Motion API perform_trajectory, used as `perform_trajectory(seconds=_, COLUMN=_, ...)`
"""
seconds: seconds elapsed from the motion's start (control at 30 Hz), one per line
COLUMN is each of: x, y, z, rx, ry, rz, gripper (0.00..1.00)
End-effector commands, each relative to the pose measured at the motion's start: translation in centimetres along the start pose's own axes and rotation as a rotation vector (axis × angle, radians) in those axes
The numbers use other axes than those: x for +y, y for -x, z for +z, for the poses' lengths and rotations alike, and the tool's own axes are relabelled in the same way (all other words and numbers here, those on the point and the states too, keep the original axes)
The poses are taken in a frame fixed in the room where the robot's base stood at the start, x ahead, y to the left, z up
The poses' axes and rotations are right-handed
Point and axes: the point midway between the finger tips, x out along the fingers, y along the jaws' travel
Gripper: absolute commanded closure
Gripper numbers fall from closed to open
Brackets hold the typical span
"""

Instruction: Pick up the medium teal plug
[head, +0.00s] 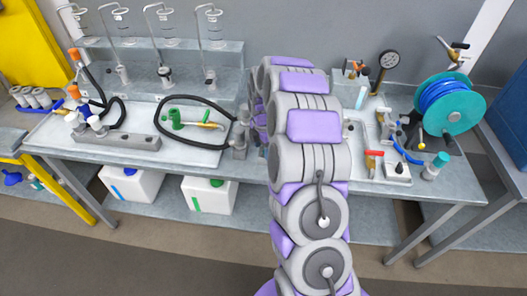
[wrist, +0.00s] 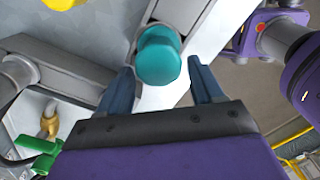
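A teal plug (wrist: 159,55) with a rounded end shows in the wrist view, at the top centre, on a grey metal part. My gripper (wrist: 160,67) is open, with one dark blue finger on each side of the plug. A gap shows between the plug and each finger, and nothing is clamped. In the head view my arm hides the gripper and the bench behind it. A teal-topped cylinder (head: 438,163) stands at the bench's right in the head view; I cannot tell whether it is the same plug.
A green valve handle (wrist: 36,153) and brass fitting (wrist: 49,120) lie left of my gripper. The bench (head: 160,166) also carries a black hose loop (head: 190,99), glassware stands and a blue hose reel (head: 450,104). White containers (head: 209,195) stand below.

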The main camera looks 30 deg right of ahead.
Motion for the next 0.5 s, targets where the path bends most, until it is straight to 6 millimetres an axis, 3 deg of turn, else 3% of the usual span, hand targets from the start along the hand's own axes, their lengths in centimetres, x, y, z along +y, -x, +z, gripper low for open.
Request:
perform_trajectory(seconds=0.2, x=-0.1, y=-0.2, z=1.0, rx=0.010, ry=-0.003, rz=0.001, gripper=0.54)
perform_trajectory(seconds=0.5, x=0.0, y=0.0, z=-0.3, rx=-0.006, ry=-0.002, rz=-0.002, gripper=0.83)
